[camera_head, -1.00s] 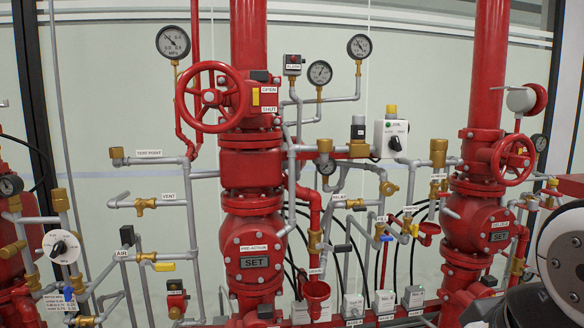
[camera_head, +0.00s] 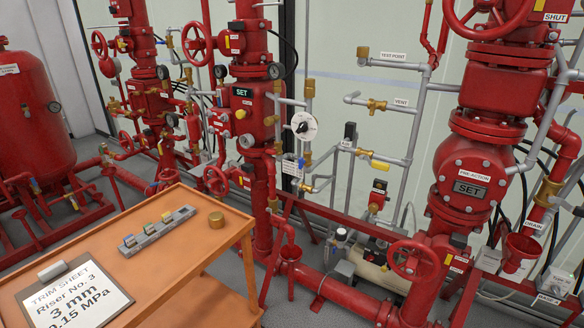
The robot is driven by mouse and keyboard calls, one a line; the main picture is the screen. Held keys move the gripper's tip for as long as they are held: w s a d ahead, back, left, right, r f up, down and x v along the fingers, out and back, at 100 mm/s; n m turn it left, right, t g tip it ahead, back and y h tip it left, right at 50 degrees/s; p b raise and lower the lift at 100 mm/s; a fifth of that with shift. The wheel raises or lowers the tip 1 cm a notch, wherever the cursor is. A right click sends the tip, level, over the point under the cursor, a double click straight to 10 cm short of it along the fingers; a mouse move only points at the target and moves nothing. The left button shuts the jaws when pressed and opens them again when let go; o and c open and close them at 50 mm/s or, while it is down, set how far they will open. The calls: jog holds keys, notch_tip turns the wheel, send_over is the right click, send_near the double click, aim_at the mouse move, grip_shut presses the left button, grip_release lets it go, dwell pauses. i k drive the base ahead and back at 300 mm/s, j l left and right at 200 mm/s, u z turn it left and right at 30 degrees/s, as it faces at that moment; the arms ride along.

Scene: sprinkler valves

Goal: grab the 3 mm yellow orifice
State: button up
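A grey rack (camera_head: 158,234) holds several small coloured pieces on the orange cart top at lower left. A trim sheet (camera_head: 75,295) in front of the rack reads "Riser No. 3, 3 mm, 0.15 MPa". My gripper is not in view, so its state does not show.
The orange cart (camera_head: 228,240) has a lower shelf. Red risers and pipes stand close behind and right. A red tank (camera_head: 35,125) is at left.

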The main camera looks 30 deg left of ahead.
aim_at(167, 218)
jog(key=u, duration=1.75)
jog(key=i+l+u, duration=0.1)
jog(key=i+l, duration=0.25)
jog(key=i+l+u, duration=0.1)
jog(key=i+l, duration=0.25)
jog(key=i+l+u, duration=0.1)
jog(key=i+l, duration=0.25)
jog(key=l, duration=0.2)
jog(key=i+l+u, duration=0.1)
jog(key=i+l, duration=0.2)
jog(key=l, duration=0.2)
jog(key=i+l, duration=0.3)
jog(key=l, duration=0.2)
jog(key=u, duration=0.05)
